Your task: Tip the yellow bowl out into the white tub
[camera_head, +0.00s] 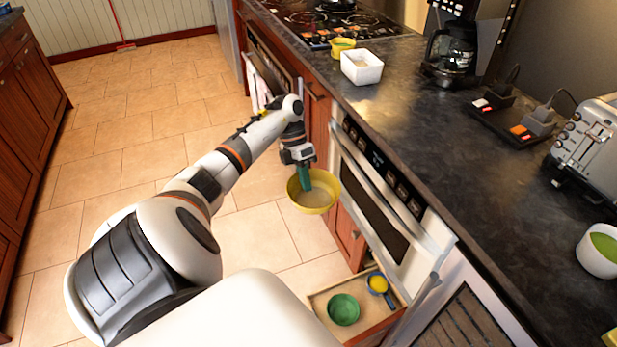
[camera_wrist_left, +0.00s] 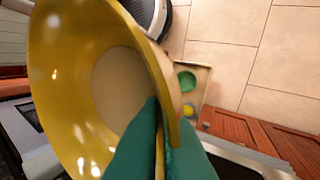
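The yellow bowl (camera_head: 314,197) hangs over the floor in front of the cabinets, beside the counter. In the left wrist view the yellow bowl (camera_wrist_left: 62,85) fills the left half, with a pale round patch at its bottom; I cannot tell whether that is contents or the base. My left gripper (camera_head: 304,178), with green fingers, is shut on the bowl's rim; the fingers also show in the left wrist view (camera_wrist_left: 160,145). The white tub (camera_head: 362,68), squarish, stands on the counter beyond the bowl, with something pale inside. My right gripper is not in view.
A small yellow container (camera_head: 342,46) stands behind the tub, near the stove (camera_head: 330,22). A coffee maker (camera_head: 452,50) is to the right. The built-in microwave (camera_head: 375,185) is below the counter edge. An open drawer (camera_head: 322,300) holds a green bowl (camera_head: 343,310).

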